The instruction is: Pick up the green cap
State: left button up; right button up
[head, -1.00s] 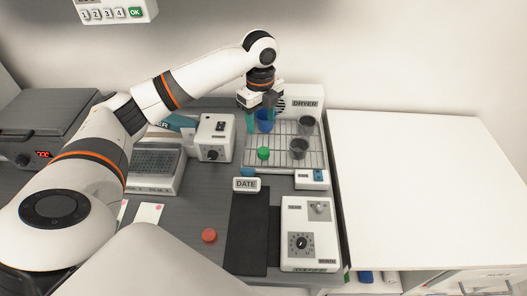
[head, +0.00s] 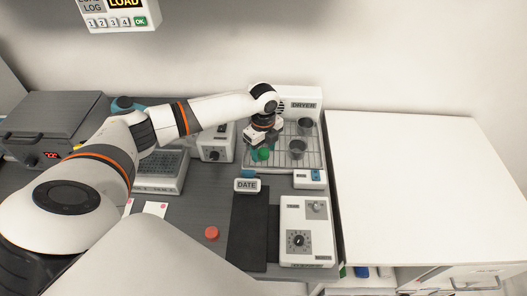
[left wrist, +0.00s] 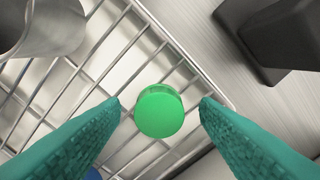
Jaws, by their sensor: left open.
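The green cap (head: 264,154) sits on the wire rack (head: 310,160) of the dryer. In the left wrist view the green cap (left wrist: 159,111) is round and lies between the two teal fingertips, with a gap on either side. My left gripper (head: 261,152) is open, pointing down over the cap at the rack's left part. Its fingers (left wrist: 160,108) do not touch the cap in the wrist view. My right gripper is not in view.
Two grey cups (head: 297,149) (head: 305,126) stand on the rack close to the right of the gripper. A DATE sign (head: 246,185), black mat (head: 249,228), red cap (head: 212,233) and white timer box (head: 306,231) lie nearer. The white tabletop (head: 420,190) at right is clear.

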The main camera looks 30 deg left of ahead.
pick_arm(q)
jog(key=c, duration=1.1)
jog(key=shift+r, duration=0.15)
